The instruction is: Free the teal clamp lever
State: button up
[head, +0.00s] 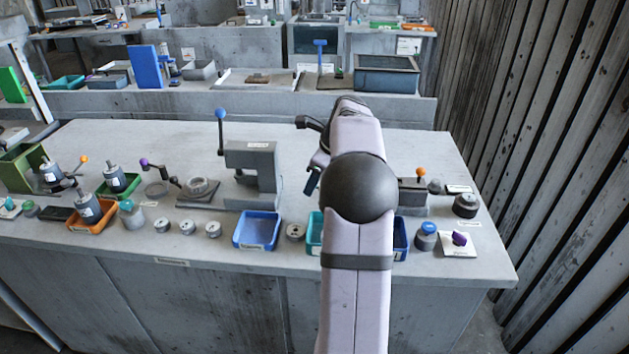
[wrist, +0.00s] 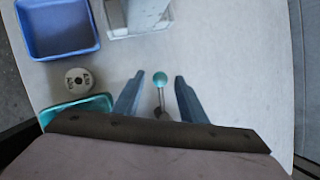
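The teal clamp lever shows in the wrist view as a teal ball knob (wrist: 160,79) on a thin metal rod. The rod runs down to a dark pivot, partly hidden by my gripper's body. My gripper (wrist: 159,76) is open, with one blue finger on each side of the knob and a visible gap on both sides. I cannot tell whether the fingers are at the knob's height. The lever is hidden behind my arm there.
A blue bin (wrist: 58,52), a round grey part (wrist: 79,81) and a teal bin (wrist: 75,104) lie left of the lever. A grey press (head: 252,165) with a blue-knobbed lever stands farther left. An orange-knobbed fixture (head: 412,196) stands right.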

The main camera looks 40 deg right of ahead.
jog(key=shift+w+f, duration=0.15)
jog(key=shift+f, duration=0.2)
jog(key=shift+c, duration=0.3)
grip_shut()
